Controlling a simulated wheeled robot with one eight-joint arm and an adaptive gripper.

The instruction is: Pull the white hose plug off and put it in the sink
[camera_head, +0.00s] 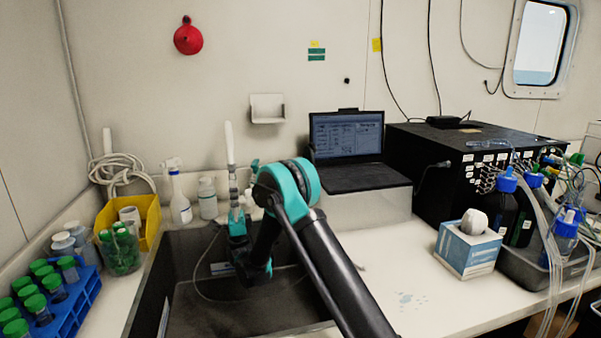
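A slim white upright piece (229,144), possibly the hose plug, rises at the back of the sink (185,308) in front of the wall. My gripper (233,178) points up directly below it in the picture. Its fingers are small and dark here, so I cannot tell whether they touch the white piece or are shut on it. My arm folds over the sink and hides part of its basin. A thin dark hose or cable (198,285) loops inside the sink.
A coiled pale hose (122,168) hangs by a yellow bin (151,222) at left. A blue rack (75,305) holds green-capped tubes. White bottles (180,206) stand behind the sink. At right are a laptop (348,138), tissue box (468,250) and tubed bottles; the counter's front is mostly clear.

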